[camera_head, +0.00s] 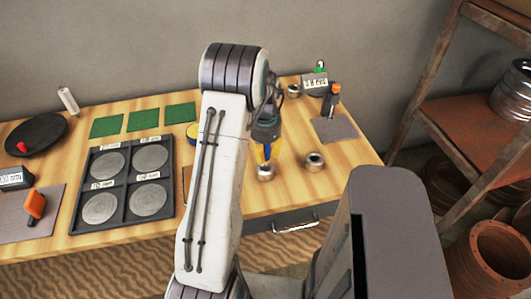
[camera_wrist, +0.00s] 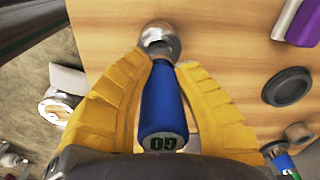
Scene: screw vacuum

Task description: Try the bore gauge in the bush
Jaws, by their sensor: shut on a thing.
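My gripper (camera_wrist: 165,105) has yellow fingers and is shut on the blue handle of the bore gauge (camera_wrist: 162,108), which is marked GO. In the head view my gripper (camera_head: 266,152) is over the front middle of the bench, pointing down. A metal bush (camera_head: 264,172) stands on the wood directly below it. In the wrist view the gauge's far end meets the bush (camera_wrist: 155,33) at the top. I cannot tell whether the tip is inside the bore or just above it. A second metal ring (camera_head: 314,161) stands apart to the right.
A dark tray (camera_head: 124,185) with several round discs lies left of my arm. Green mats (camera_head: 143,120) lie behind it. A shelf (camera_head: 478,110) stands beyond the bench's right end.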

